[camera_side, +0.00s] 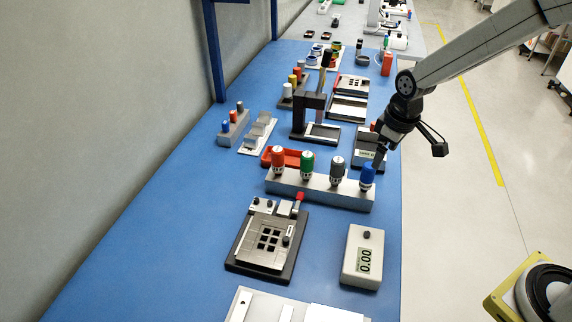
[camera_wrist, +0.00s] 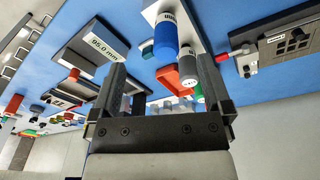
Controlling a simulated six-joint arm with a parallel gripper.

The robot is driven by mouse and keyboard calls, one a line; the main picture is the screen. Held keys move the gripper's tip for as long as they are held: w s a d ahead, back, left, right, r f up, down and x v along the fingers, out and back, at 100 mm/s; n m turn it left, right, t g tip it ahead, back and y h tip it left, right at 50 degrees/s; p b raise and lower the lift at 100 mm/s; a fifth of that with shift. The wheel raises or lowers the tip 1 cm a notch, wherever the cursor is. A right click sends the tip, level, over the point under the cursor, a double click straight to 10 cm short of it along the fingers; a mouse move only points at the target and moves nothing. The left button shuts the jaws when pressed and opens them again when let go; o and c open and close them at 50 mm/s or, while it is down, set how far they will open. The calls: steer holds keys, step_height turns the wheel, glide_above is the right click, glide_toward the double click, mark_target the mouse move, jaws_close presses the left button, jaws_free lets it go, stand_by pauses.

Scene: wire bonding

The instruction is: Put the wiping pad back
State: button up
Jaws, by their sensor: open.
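My gripper (camera_side: 379,155) is at the right end of the grey rack (camera_side: 320,190), close behind the blue-capped tool (camera_side: 368,176). In the wrist view my gripper (camera_wrist: 162,68) has its two fingers wide apart. The blue-capped tool (camera_wrist: 165,40) shows beyond and between the fingers, and nothing is clearly held. A small red tray (camera_side: 282,157) lies behind the rack and also shows between the fingers in the wrist view (camera_wrist: 169,77). I cannot tell which item is the wiping pad.
The rack also holds orange (camera_side: 278,160), green (camera_side: 307,164) and grey (camera_side: 337,168) capped tools. In front are a dark fixture (camera_side: 240,262) with a metal plate and a white meter (camera_side: 362,256) reading 0.00. A dark upright stand (camera_side: 309,112) is behind.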

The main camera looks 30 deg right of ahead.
steer(key=s+m+t, duration=0.1)
steer(key=s+m, duration=0.2)
steer(key=s, duration=0.9)
steer(key=shift+f+m, duration=0.25)
steer(key=shift+m, duration=0.15)
